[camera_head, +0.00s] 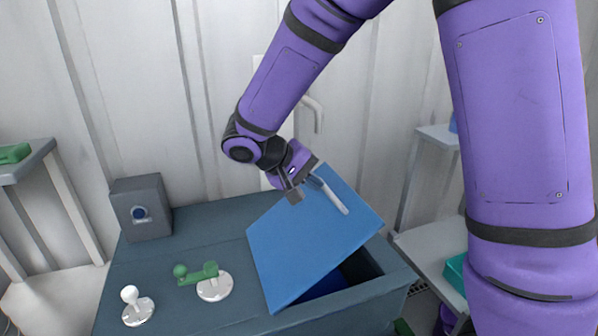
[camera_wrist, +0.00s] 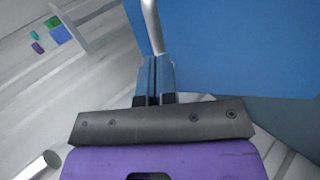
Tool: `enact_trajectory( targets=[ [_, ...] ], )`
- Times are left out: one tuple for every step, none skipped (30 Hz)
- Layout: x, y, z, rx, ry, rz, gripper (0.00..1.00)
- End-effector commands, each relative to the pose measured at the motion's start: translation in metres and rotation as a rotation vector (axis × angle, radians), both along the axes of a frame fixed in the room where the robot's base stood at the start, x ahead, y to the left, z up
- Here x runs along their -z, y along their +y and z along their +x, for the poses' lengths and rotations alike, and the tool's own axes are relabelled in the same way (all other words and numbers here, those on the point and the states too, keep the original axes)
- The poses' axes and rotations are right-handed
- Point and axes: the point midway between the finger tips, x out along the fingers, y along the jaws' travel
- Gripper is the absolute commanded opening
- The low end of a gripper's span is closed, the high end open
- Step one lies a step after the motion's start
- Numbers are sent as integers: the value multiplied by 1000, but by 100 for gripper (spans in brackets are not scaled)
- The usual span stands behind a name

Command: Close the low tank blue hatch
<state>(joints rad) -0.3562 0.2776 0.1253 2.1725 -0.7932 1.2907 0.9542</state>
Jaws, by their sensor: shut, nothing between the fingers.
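The blue hatch (camera_head: 305,240) on the dark low tank (camera_head: 200,215) stands partly open and tilted, with the tank's opening showing under its right edge. A silver bar handle (camera_head: 330,194) runs along the hatch's upper face. My gripper (camera_head: 293,194) is at the hatch's upper left edge, near the handle. In the wrist view my gripper (camera_wrist: 155,75) is shut with its fingers together, close to the handle (camera_wrist: 153,28) and the blue hatch (camera_wrist: 230,45). I cannot tell whether the fingers touch the hatch or handle.
A white wall with a door handle (camera_head: 313,112) stands behind. Shelves stand left and right.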

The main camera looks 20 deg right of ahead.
Motion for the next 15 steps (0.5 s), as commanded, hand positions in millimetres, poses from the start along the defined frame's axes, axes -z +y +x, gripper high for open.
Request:
enact_trajectory(
  targets=[
    [3, -3, 0, 1, 1, 0, 0],
    [5, -5, 0, 1, 1, 0, 0],
    [6, -7, 0, 1, 2, 0, 0],
    [7, -8, 0, 1, 2, 0, 0],
    [7, -8, 0, 0, 1, 0, 0],
    [8, -9, 0, 0, 1, 0, 0],
    [8, -9, 0, 1, 1, 0, 0],
    [8, -9, 0, 1, 1, 0, 0],
    [8, -9, 0, 0, 0, 0, 0],
    [8, -9, 0, 0, 0, 0, 0],
    [8, -9, 0, 0, 0, 0, 0],
    [8, -9, 0, 0, 0, 0, 0],
    [8, -9, 0, 0, 0, 0, 0],
    [8, -9, 0, 0, 0, 0, 0],
    [8, -9, 0, 0, 0, 1, 0]
  ],
)
